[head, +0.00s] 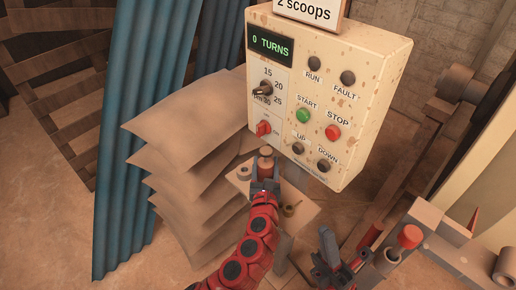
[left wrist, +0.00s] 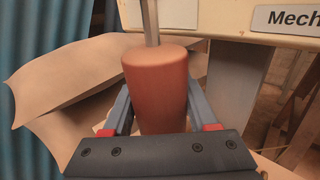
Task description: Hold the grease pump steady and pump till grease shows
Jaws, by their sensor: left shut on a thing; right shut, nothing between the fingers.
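An orange-brown cylinder (left wrist: 155,90) with a metal rod rising from its top fills the middle of the left wrist view. It also shows in the head view (head: 266,151), over a small pale stand (head: 300,215). It may be part of the grease pump; I cannot tell which part. My left gripper (head: 265,178) is shut on it, one finger on each side. My right gripper (head: 328,243) is shut and empty at the lower right, apart from the cylinder. A red-topped cylinder (head: 409,237) stands to its right on a tan block. I see no grease.
A control box (head: 330,85) reading "0 TURNS" stands just behind the held cylinder. Stacked tan sacks (head: 190,120) and a blue corrugated sheet (head: 145,110) are at the left. Machine beams crowd the right.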

